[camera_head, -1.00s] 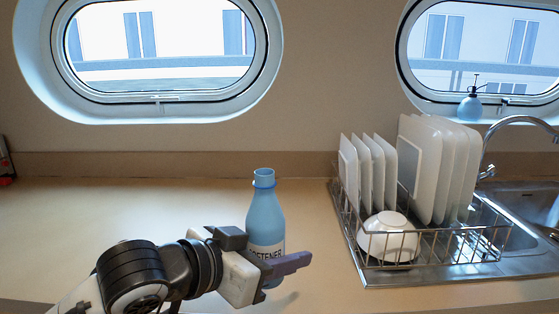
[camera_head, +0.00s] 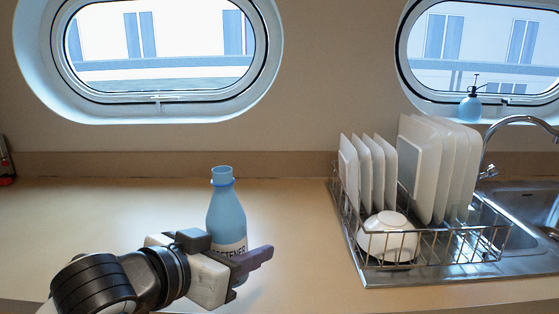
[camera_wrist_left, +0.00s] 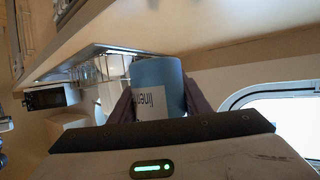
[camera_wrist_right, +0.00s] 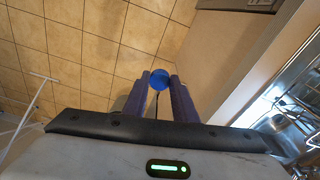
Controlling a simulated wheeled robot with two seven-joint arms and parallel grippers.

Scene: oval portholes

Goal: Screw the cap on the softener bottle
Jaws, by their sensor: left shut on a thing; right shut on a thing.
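The softener bottle (camera_head: 228,210) is light blue with a white label and an open, capless neck. It stands upright over the counter; whether it touches the counter is hard to tell. My left gripper (camera_head: 240,262) is shut around its lower body and hides part of the label. In the left wrist view the bottle (camera_wrist_left: 158,88) sits between the fingers. In the right wrist view my right gripper (camera_wrist_right: 160,84) is shut on a round blue cap (camera_wrist_right: 159,79), held over the tiled floor beside the counter edge. The right gripper is outside the head view.
A wire dish rack (camera_head: 430,262) with white plates and a bowl (camera_head: 388,237) stands right of the bottle. The sink (camera_head: 530,208) and faucet lie beyond it. A blue spray bottle (camera_head: 470,107) sits on the right porthole sill.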

